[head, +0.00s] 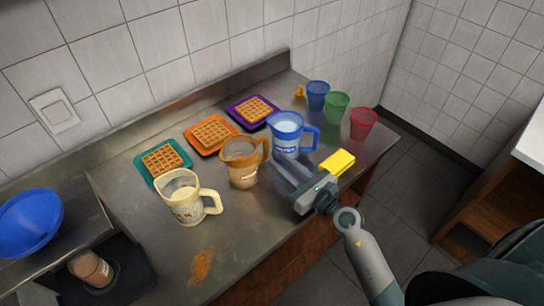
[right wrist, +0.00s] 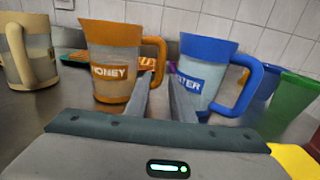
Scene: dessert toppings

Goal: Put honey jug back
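The honey jug (head: 240,172) is orange with a "HONEY" label and stands upright on the steel counter. In the right wrist view the honey jug (right wrist: 112,62) is ahead and left, its handle toward the fingers. My right gripper (head: 279,163) is open and low over the counter, its fingertips close to that handle. In the right wrist view the fingers (right wrist: 162,78) are apart with a gap between them; I cannot tell whether they touch the handle. The blue water jug (head: 284,136) stands just behind the fingertips. My left gripper is not in view.
A cream jug (head: 184,205) stands left of the honey jug. Waffles on teal (head: 143,169), orange (head: 192,145) and purple (head: 236,115) plates line the back. Blue, green (head: 337,107) and red cups are at right. A yellow sponge (head: 338,161) lies beside my gripper. A brown spill (head: 201,265) marks the front.

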